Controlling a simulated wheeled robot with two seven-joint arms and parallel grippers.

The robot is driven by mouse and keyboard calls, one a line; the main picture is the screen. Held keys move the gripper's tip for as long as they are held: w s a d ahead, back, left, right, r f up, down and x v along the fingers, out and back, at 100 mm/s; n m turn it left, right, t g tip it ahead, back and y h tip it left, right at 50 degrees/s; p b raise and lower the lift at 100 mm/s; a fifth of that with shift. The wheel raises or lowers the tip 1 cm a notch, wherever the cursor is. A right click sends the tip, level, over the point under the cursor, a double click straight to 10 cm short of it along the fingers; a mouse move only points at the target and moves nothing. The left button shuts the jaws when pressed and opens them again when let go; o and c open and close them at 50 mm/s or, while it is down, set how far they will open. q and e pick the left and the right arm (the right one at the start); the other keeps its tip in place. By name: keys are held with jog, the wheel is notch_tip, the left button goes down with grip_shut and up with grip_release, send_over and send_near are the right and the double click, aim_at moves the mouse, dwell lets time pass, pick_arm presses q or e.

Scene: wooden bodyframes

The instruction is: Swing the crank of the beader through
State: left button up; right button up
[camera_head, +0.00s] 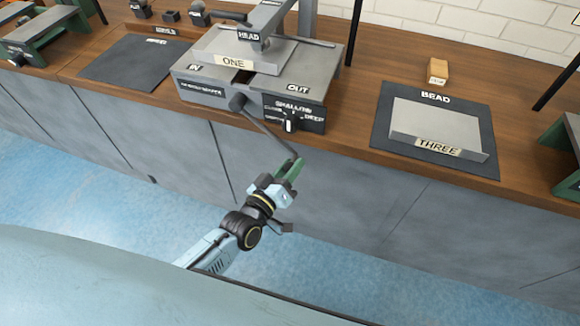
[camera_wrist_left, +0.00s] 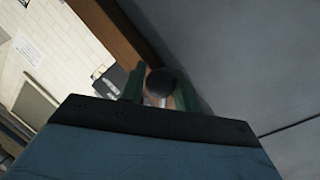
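The beader (camera_head: 195,88) is a grey machine on the wooden bench, with IN and OUT marks. Its crank (camera_head: 268,127) runs from a dark hub on the front down to the right, past the bench edge. My left gripper (camera_head: 290,168) is at the crank's lower end, its green fingers around the handle. In the left wrist view the dark round handle end (camera_wrist_left: 160,82) sits between the fingers; whether both press on it I cannot tell. A panel marked ONE (camera_head: 235,62) lies on the beader under the HEAD block (camera_head: 250,37). My right gripper is not in view.
A depth selector (camera_head: 290,122) marked SHALLOW and DEEP sits on the beader's front. A panel marked THREE (camera_head: 435,125) lies on the BEAD mat (camera_head: 395,100) at right, with a small wooden block (camera_head: 438,72) behind. The left mat (camera_head: 135,62) is bare.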

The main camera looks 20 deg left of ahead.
pick_arm(q)
grip_shut()
jog(key=shift+a+f, duration=0.15)
